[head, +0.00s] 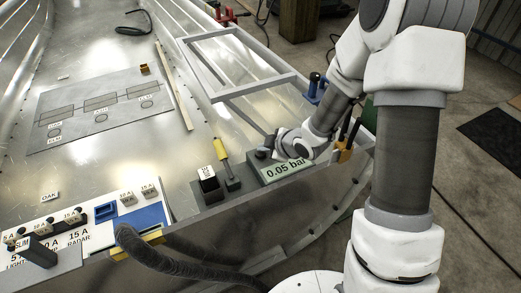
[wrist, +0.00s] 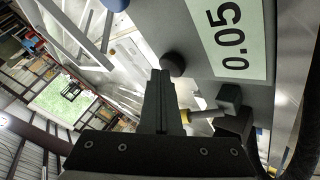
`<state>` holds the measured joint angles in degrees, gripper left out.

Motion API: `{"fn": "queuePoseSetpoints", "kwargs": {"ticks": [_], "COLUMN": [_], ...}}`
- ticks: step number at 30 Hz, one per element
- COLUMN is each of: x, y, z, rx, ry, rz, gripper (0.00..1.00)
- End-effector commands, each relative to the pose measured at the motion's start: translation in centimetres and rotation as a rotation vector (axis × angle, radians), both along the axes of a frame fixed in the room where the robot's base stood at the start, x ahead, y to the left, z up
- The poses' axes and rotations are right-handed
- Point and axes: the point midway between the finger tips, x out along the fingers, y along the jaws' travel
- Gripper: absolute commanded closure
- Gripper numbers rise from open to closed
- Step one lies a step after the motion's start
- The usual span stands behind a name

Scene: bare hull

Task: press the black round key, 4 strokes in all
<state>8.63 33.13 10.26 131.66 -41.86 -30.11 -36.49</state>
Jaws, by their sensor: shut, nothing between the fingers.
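The black round key (wrist: 173,63) is a dark round knob on the grey panel, beside the pale display (wrist: 238,38) that shows 0.05. In the head view the key (head: 262,154) sits at the left end of the display (head: 285,168), which reads 0.05 bar. My gripper (wrist: 160,74) is shut and empty. In the wrist view its fingertips are close to the key and overlap its near edge. I cannot tell whether they touch it. In the head view my wrist hangs over the display's far edge and the fingertips are hard to make out.
Left of the key stand a yellow-handled lever (head: 221,151) and a black block with a white label (head: 209,184). A labelled switch panel (head: 128,220) and a thick dark hose (head: 175,264) lie at the lower left. A grey frame (head: 255,85) stands behind.

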Motion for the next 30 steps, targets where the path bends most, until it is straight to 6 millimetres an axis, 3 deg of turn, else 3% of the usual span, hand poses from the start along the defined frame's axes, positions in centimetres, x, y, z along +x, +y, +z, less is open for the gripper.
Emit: {"fn": "queuePoseSetpoints", "kwargs": {"ticks": [13,30], "x": [0.0,0.0], "y": [0.0,0.0], "z": [-0.2,2.4], "rx": [0.000,0.000], "ry": [0.002,0.002], "rz": [-0.001,-0.001], "gripper": [1.00,1.00]}}
